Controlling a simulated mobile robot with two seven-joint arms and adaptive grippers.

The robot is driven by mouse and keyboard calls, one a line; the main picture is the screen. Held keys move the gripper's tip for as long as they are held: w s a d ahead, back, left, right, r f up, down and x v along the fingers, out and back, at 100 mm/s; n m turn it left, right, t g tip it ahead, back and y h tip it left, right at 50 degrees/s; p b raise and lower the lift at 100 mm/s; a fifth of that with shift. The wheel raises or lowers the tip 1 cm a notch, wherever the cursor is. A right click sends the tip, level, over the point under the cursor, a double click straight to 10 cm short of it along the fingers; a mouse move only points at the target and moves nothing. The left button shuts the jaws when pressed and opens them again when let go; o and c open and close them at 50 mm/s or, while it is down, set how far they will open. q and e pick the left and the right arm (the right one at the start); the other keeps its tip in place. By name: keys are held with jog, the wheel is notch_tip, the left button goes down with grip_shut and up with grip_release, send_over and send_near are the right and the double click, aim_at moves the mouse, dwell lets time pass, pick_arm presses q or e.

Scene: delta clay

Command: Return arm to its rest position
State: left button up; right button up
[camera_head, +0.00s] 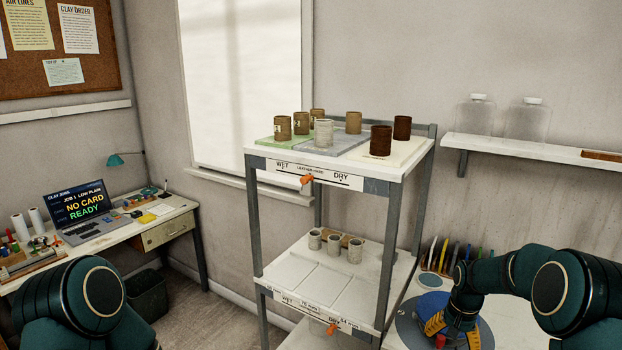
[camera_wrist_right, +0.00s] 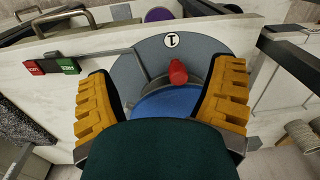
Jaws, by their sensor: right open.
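My right arm (camera_head: 480,285) bends in from the right of the head view, over the work surface at the lower right. Its right gripper (camera_head: 452,328) has orange-yellow fingers and points down. In the right wrist view, the right gripper (camera_wrist_right: 165,75) is open, with its two fingers wide apart and nothing between them in contact. Below it lies a round grey plate (camera_wrist_right: 125,72) with a blue disc (camera_wrist_right: 165,103). A small red object (camera_wrist_right: 178,72) shows between the fingers, apart from both. My left arm shows only as a rounded dark link at the lower left; its gripper is out of view.
A shelf rack (camera_head: 395,225) with brown and grey cups stands left of my right arm. A wall shelf (camera_head: 540,148) with two jars is behind. A desk (camera_head: 165,222) with a screen (camera_head: 80,208) reading "NO CARD READY" stands at left.

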jog(key=s+a+f+n+y+b, duration=0.1)
jog(key=s+a+f, duration=0.4)
jog(key=a+f, duration=0.2)
jog(key=s+a+f+n+y, duration=0.1)
jog(key=s+a+f, duration=0.3)
jog(key=a+f, duration=0.3)
pick_arm(q)
jog(key=shift+b+x, duration=0.4)
jog(key=shift+x, duration=0.65)
pick_arm(e)
jog(key=s+a+f+n+t+y, duration=0.1)
jog(key=s+a+f, duration=0.1)
jog(key=s+a, duration=0.8)
jog(key=s, duration=0.5)
jog(key=shift+n+t+y, duration=0.3)
jog(key=shift+n, duration=0.1)
pick_arm(q)
jog(key=shift+s+a+f, duration=0.1)
jog(key=shift+s, duration=0.1)
pick_arm(e)
jog(key=shift+s, duration=0.1)
